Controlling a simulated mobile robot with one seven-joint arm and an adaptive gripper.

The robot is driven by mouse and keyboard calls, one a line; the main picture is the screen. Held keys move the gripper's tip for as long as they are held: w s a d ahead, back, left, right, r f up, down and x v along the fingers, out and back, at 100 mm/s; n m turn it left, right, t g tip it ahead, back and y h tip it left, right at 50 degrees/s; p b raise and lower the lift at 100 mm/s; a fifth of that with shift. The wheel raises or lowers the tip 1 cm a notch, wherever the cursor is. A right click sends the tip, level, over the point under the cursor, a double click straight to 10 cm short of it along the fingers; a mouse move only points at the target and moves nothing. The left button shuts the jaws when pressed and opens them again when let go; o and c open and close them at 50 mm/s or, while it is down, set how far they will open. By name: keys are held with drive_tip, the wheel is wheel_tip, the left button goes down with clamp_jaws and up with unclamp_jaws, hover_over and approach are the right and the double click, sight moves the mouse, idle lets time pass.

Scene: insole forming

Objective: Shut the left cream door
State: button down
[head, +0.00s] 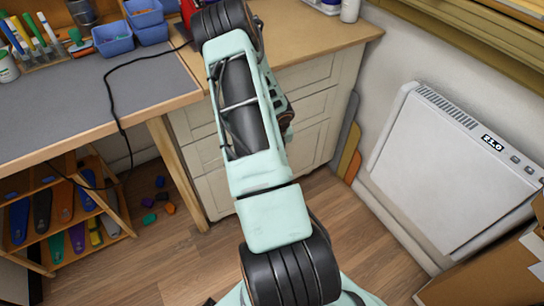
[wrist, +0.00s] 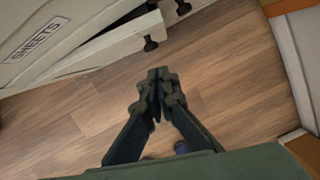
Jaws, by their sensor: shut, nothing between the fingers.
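The cream cabinet front (head: 308,105) stands under the wooden counter in the head view, partly hidden behind my arm. In the wrist view, a cream panel (wrist: 85,18) with a "SHEETS" label fills the upper left. Beside it a cream door edge (wrist: 110,48) with a black knob stands at an angle, with a dark gap between them. A second black knob shows at the top. I cannot tell for certain which piece is the left door. My gripper (wrist: 158,76) is shut and empty over the wood floor, apart from the cream pieces. The head view hides its fingertips behind my arm.
A shelf (head: 44,236) with coloured insoles stands at left, with small coloured pieces on the floor beside it. A white heater (head: 455,165) leans at the right wall. A cardboard box (head: 490,272) is at lower right. Open wood floor lies below my gripper.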

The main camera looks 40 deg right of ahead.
drive_tip(key=w+d+f+m+t+b, duration=0.1)
drive_tip(key=f+m+b, duration=0.4)
drive_tip(key=m, duration=1.2)
drive_tip(key=w+d+f+m+b, duration=0.2)
drive_tip(key=w+f+m+b, duration=0.2)
drive_tip(key=m+b, duration=0.6)
drive_tip(key=shift+d+f+m+t, duration=0.35)
drive_tip(key=shift+f+m, duration=0.7)
drive_tip(key=shift+m, duration=2.75)
